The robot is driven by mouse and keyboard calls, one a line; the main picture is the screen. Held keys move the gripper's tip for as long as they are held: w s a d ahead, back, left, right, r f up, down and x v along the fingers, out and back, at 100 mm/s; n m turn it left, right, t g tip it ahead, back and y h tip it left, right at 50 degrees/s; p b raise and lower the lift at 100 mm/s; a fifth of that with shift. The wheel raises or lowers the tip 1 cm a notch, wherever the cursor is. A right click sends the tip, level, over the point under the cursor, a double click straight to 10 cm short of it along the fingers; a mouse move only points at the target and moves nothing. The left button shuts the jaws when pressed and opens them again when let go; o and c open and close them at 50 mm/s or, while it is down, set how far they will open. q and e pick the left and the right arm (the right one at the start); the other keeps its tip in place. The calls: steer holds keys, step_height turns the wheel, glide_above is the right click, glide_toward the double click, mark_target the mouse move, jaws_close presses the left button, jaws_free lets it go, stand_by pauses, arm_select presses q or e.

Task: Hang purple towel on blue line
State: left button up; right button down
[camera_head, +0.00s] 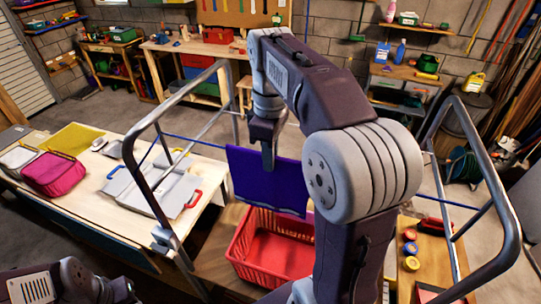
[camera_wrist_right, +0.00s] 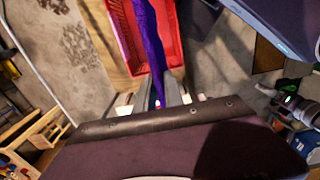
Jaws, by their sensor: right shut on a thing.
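The purple towel (camera_head: 262,182) hangs as a flat dark sheet below my right gripper (camera_head: 267,155) in the head view. My right gripper is shut on its upper part. In the right wrist view the towel (camera_wrist_right: 150,42) is a narrow strip running up from between the fingers (camera_wrist_right: 155,98). The blue line (camera_head: 196,141) runs between two grey metal frames. It meets the towel near its top edge, and part of it is hidden by the towel and my right arm. I cannot tell whether the towel lies over the line or in front of it.
A red basket (camera_head: 240,248) stands below the towel and also shows in the wrist view (camera_wrist_right: 124,32). The grey metal frame (camera_head: 152,190) rises on the left and another (camera_head: 492,170) on the right.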

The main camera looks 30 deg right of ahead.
steer(key=c, duration=1.4)
jaws_free()
steer(key=shift+o, duration=0.2)
step_height(320, 180, up, 9)
steer(key=shift+r+p, duration=0.1)
steer(key=shift+p, duration=0.7)
